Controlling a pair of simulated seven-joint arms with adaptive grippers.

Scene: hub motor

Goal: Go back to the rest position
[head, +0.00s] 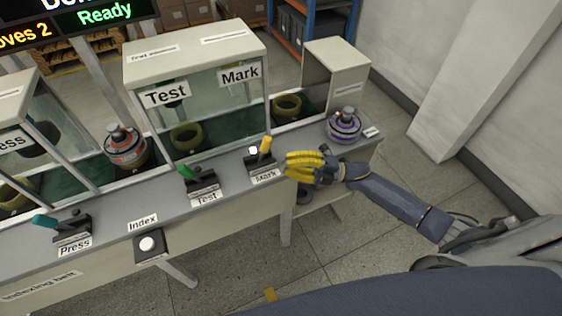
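My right gripper (305,165), with yellow fingers, is at the front edge of the bench, just right of the Mark lever (263,150) with its yellow handle. Its fingers point left; no object shows in them, and their opening is not clear. From this angle I cannot tell whether it touches the lever or bench. My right arm (395,200) reaches in from the lower right. My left gripper is not recognisable in view.
The bench (110,190) carries the green Test lever (190,175), teal Press lever (60,224) and Index button (148,245). A purple-banded motor (344,128) stands at its right end; an orange-banded one (124,147) stands farther left. The floor at right is clear.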

